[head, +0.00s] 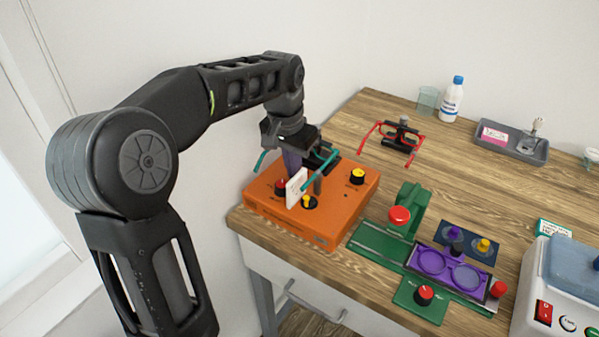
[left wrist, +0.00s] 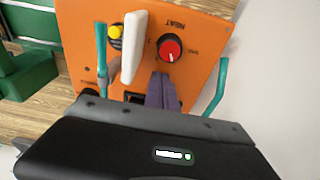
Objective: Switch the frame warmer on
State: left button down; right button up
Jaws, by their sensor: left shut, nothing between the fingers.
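The orange box with the word HEAT on its panel, which looks like the frame warmer (head: 333,227), sits at the table's left front corner. On it are a red-capped dial (left wrist: 170,48), a yellow knob (left wrist: 116,31), another yellow knob (head: 357,176) and a small upright white plate (head: 296,188). A black rectangular part (left wrist: 133,97), perhaps a switch, is partly hidden by my gripper. My left gripper (left wrist: 161,78) is shut and empty, pointing down over the panel close to the red dial. I cannot tell whether it touches. My right gripper is not in view.
Teal spectacle arms (head: 322,160) stick up around my left gripper. Right of the box stand a green device (head: 380,242) with red knobs and a purple holder (head: 432,262). Red spectacles (head: 398,138) sit behind. A white machine (head: 550,300) is at the right.

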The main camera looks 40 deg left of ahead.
pick_arm(q)
jog(key=shift+f, duration=0.25)
jog(key=shift+r, duration=0.15)
notch_tip(320, 180, up, 7)
jog(key=p, duration=0.5)
jog(key=shift+p, duration=0.4)
